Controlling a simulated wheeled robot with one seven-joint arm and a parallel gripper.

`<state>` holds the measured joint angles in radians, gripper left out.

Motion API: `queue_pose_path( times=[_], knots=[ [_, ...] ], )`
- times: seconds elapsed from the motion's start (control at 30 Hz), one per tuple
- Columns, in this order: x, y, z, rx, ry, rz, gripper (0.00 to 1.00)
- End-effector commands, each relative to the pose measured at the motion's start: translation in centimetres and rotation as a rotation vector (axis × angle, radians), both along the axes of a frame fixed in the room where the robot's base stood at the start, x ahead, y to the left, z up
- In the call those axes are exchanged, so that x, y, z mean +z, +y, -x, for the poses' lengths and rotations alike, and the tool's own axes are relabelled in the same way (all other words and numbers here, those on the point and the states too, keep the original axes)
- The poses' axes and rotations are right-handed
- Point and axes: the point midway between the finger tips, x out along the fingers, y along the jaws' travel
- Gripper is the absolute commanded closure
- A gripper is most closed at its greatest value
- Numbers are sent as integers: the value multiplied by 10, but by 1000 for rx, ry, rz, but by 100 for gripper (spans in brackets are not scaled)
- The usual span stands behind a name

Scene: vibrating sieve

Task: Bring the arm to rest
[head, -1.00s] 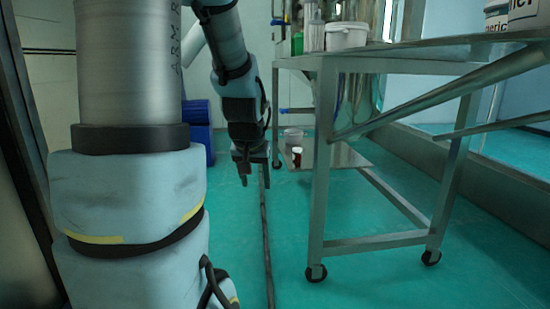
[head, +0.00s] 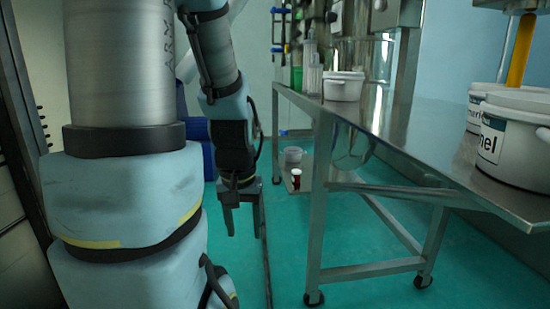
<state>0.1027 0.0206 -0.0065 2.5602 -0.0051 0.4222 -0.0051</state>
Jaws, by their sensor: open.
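My gripper (head: 244,226) hangs pointing down at the end of my bent arm, left of the steel table. Its two fingers are apart with nothing between them, over the green floor. No object touches it. My arm's large upper part fills the left of the view and hides what is behind it.
A wheeled steel table (head: 430,125) stands to the right, holding a white tub (head: 343,86) and labelled buckets (head: 515,140). A small red-brown bottle (head: 296,178) and a pale container (head: 293,155) sit low behind its leg. Blue bins (head: 196,130) stand behind my arm. Floor below my gripper is clear.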

Motion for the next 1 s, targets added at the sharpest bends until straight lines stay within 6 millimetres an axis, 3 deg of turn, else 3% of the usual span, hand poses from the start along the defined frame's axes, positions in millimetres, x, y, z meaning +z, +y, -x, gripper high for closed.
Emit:
queue_pose_path(
  times=[0.03, 0.1, 0.3, 0.5, 0.67, 1.0],
  knots=[
    [34, 0, 0, 0, 0, 0, 42],
    [55, 0, 0, 0, 0, 0, 42],
    [117, 0, 0, 0, 0, 0, 42],
    [161, 0, 0, 0, 0, 0, 42],
    [175, 0, 0, 0, 0, 0, 42],
    [174, 0, 0, 0, -1, 0, 42]
  ],
)
